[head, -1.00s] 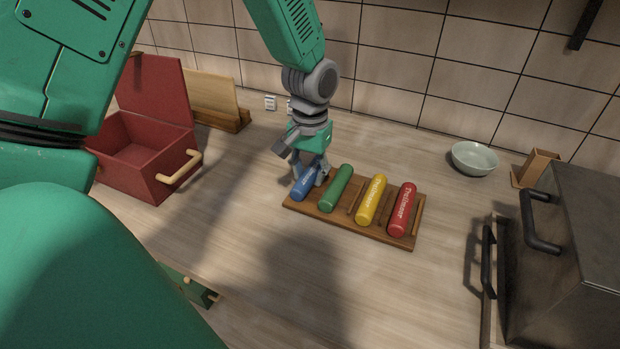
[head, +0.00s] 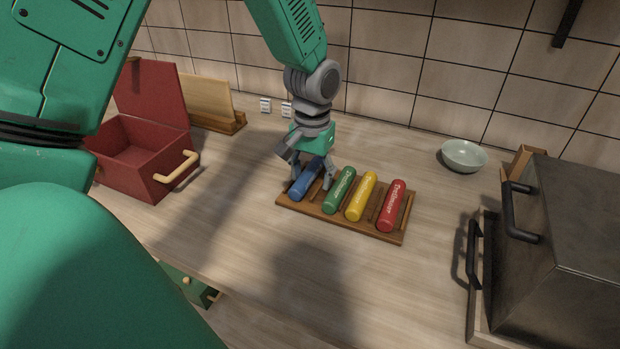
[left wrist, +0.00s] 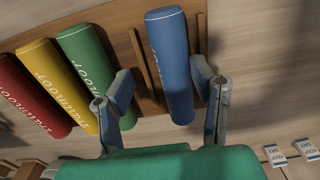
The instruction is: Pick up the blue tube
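The blue tube (head: 302,186) lies at the left end of a wooden rack (head: 333,222), beside green (head: 339,190), yellow (head: 360,196) and red (head: 391,206) tubes. My left gripper (head: 311,186) is low over the rack, its fingers on either side of the blue tube. The right-hand finger there is close to the tube; a gap shows at the other finger. Whether either touches is unclear. My right gripper is not in view.
A red open box (head: 140,163) stands at the left, with a wooden board (head: 207,97) behind it. A pale bowl (head: 464,155) and a dark metal box (head: 570,235) are at the right. Counter in front of the rack is clear.

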